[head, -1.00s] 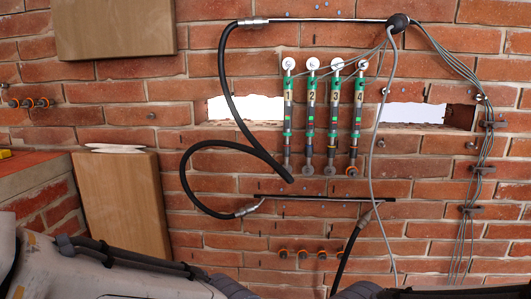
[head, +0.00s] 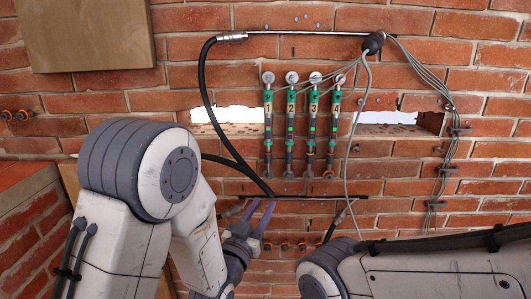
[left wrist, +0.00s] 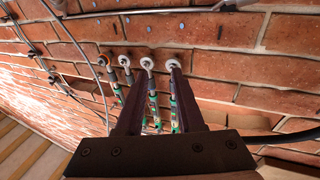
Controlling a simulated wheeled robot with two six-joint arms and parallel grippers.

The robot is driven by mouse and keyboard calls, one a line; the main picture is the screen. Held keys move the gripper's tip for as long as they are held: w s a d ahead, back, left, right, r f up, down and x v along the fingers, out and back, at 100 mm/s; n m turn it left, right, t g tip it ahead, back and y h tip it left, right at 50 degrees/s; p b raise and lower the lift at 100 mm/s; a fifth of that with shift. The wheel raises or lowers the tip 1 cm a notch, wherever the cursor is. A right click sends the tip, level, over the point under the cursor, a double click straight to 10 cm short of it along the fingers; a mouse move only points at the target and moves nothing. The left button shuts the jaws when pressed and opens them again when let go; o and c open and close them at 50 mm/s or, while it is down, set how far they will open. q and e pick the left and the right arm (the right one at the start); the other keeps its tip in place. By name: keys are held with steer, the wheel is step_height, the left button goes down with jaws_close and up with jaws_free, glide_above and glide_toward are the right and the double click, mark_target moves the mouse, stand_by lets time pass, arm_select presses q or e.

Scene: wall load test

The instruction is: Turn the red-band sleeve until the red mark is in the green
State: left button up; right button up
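Several slim upright gauges hang in a row on the brick wall, with green parts and number labels: gauge 1 (head: 268,110), gauge 2 (head: 291,110), gauge 3 (head: 313,110) and a further one on the right (head: 335,112). Their grey lower sleeves are small; I cannot tell which carries the red band, nor where a red mark stands. My left gripper (head: 261,207) is open and empty, below the row, fingers pointing up. In the left wrist view its two dark fingers (left wrist: 153,85) stand apart, with gauges showing between and beside them. My right gripper is out of view; only its arm shows.
A black hose (head: 206,90) loops down left of the gauges. A metal rod (head: 310,197) runs below them. A grey cable (head: 358,130) hangs close on the right. Orange-ringed fittings (head: 285,247) sit lower. A wooden board (head: 85,35) is at upper left.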

mark_target(266, 160)
arm_select(q)
step_height(266, 160, up, 4)
steer(key=a+t+p, duration=0.1)
steer(key=a+t, duration=0.1)
steer(key=t, duration=0.1)
steer(key=shift+n, duration=0.3)
steer(key=x, duration=0.3)
steer(key=p+x, duration=0.1)
steer(key=x, duration=0.5)
steer(key=shift+w+d+r, duration=0.1)
steer(key=shift+w+r, duration=0.1)
steer(key=shift+r, duration=0.2)
jaws_close()
steer(key=shift+h, duration=0.4)
